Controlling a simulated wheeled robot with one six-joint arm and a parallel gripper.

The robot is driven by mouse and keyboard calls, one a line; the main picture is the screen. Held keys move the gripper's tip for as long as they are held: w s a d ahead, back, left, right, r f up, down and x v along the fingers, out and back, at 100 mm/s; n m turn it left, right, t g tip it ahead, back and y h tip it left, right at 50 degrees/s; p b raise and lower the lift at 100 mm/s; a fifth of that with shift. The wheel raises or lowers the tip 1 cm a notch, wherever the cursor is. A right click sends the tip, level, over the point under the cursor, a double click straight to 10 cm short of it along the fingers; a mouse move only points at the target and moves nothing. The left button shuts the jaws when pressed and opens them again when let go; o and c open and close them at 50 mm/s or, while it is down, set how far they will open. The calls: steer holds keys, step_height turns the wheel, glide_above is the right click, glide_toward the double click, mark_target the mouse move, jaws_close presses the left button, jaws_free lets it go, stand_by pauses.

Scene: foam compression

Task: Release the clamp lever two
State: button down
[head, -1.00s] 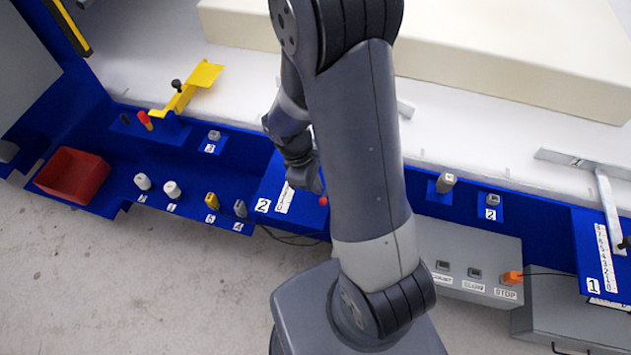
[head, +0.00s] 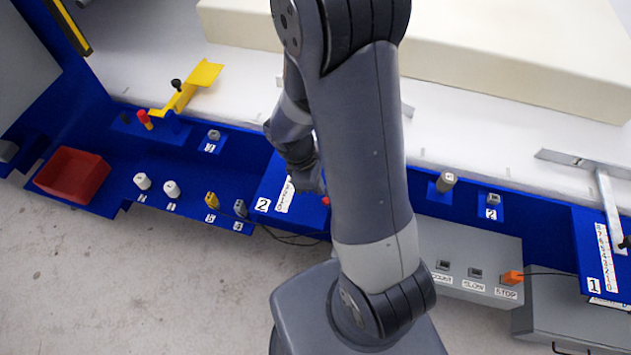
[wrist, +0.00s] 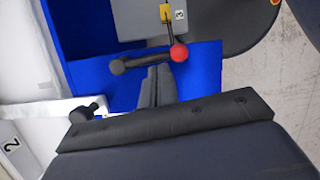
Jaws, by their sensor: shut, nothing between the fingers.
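My gripper (wrist: 157,74) is shut and empty in the wrist view. Its fingertips point at a dark lever with a round black end (wrist: 118,67), just beyond them; I cannot tell whether they touch. In the head view my gripper (head: 310,182) is over the panel with label 2 (head: 262,204); my arm hides most of that clamp.
A grey box (wrist: 140,18) stands ahead in the wrist view. In the head view, the red bin (head: 72,174) and several pegs stand left. A grey control box (head: 470,262) and the panel marked 1 (head: 593,286) are right. A large foam block (head: 480,55) lies behind.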

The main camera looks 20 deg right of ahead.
steer(key=n, duration=0.1)
steer(key=s+d+n, duration=0.1)
steer(key=n, duration=0.1)
steer(key=shift+s+t, duration=0.15)
steer(key=shift+t, duration=0.25)
steer(key=d+n+t, duration=0.1)
steer(key=n, duration=0.2)
steer(key=d+n+t, duration=0.1)
steer(key=d+n, duration=0.1)
steer(key=n, duration=0.2)
steer(key=s+d+n+p, duration=0.1)
steer(key=d+n, duration=0.1)
steer(key=n, duration=0.1)
steer(key=shift+t, duration=0.4)
steer(key=shift+w+d, duration=0.1)
steer(key=shift+d, duration=0.1)
steer(key=shift+a, duration=0.1)
